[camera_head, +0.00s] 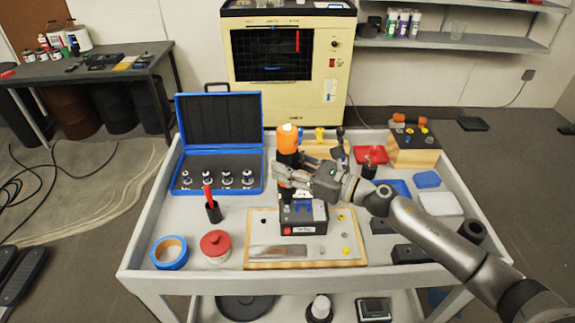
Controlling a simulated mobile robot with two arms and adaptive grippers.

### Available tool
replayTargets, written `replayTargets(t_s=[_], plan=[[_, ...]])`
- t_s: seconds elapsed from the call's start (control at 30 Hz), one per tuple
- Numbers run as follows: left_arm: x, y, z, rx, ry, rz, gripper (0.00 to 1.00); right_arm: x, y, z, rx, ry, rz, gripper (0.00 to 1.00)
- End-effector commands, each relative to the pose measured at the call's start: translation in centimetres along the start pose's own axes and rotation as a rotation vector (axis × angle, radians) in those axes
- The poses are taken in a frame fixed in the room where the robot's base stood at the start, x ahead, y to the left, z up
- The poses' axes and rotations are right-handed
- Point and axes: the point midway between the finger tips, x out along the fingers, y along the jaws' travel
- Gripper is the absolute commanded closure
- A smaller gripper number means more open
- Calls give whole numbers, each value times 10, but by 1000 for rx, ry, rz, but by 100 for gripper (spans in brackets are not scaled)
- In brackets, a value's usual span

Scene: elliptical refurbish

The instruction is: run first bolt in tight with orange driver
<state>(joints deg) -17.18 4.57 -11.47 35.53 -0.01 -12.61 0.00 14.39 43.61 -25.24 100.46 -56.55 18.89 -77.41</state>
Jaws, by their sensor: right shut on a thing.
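The orange driver (288,139) stands upright over the work area in the middle of the cart. My right gripper (284,174) is shut on the driver's body, coming in from the right. The driver's lower end is over a dark block-like fixture (303,216) with a blue part, set on a wooden-edged board (262,228). The bolt is hidden, and I cannot tell whether the driver's tip touches it. A few small yellow pieces (345,251) sit at the board's right side. My left gripper is out of view.
An open blue case (218,148) with several small parts is at the cart's back left. Black blocks (411,254), blue trays and a wooden block (414,156) crowd the right.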

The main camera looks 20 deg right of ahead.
Motion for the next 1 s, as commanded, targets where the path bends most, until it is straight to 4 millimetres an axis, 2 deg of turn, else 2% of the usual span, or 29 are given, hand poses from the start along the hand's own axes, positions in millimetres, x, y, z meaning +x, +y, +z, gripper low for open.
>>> replayTargets(t_s=[0.5,0.77,1.0], plan=[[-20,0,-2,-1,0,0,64,0,0,28,-1,-2,0,100],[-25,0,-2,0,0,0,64,0,0,35,-2,-3,0,100],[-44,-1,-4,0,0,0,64,0,0,58,-3,-3,0,100]])
